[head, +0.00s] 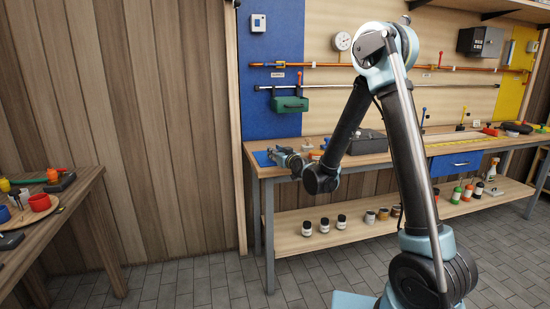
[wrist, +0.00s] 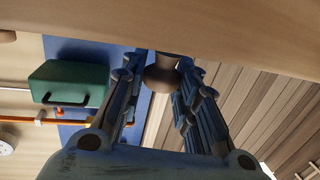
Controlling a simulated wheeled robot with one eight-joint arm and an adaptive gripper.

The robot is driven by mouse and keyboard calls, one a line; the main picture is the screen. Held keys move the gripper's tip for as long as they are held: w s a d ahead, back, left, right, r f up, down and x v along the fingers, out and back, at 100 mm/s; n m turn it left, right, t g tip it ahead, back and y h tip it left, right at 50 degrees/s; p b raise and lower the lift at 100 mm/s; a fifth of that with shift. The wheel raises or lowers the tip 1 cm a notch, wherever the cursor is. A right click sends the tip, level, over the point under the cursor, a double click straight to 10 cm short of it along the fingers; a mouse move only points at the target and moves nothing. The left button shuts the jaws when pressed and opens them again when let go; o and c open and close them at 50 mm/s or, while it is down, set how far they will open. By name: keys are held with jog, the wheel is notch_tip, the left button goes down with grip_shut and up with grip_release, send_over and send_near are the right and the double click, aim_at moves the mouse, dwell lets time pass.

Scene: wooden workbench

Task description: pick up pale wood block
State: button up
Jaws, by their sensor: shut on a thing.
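A brown rounded piece (wrist: 163,78) shows between the fingertips. I cannot tell from its outline whether it is the pale wood block. The fingertips end at a pale wood surface that fills the top of the wrist view. In the head view the block cannot be made out, being small or hidden by my gripper.
A grey box (head: 367,142) and small items stand on the workbench (head: 400,158) to the right. A green box (head: 289,104) hangs on the back panel, also in the wrist view (wrist: 68,83). Jars (head: 324,224) line the lower shelf. A cluttered side table (head: 60,215) stands left.

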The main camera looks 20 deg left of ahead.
jog(key=shift+s+f, duration=0.1)
jog(key=shift+f, duration=0.6)
jog(key=o, duration=0.8)
jog(key=shift+f, duration=0.1)
jog(key=v, duration=1.2)
jog(key=shift+d, duration=0.1)
jog(key=shift+d, duration=0.1)
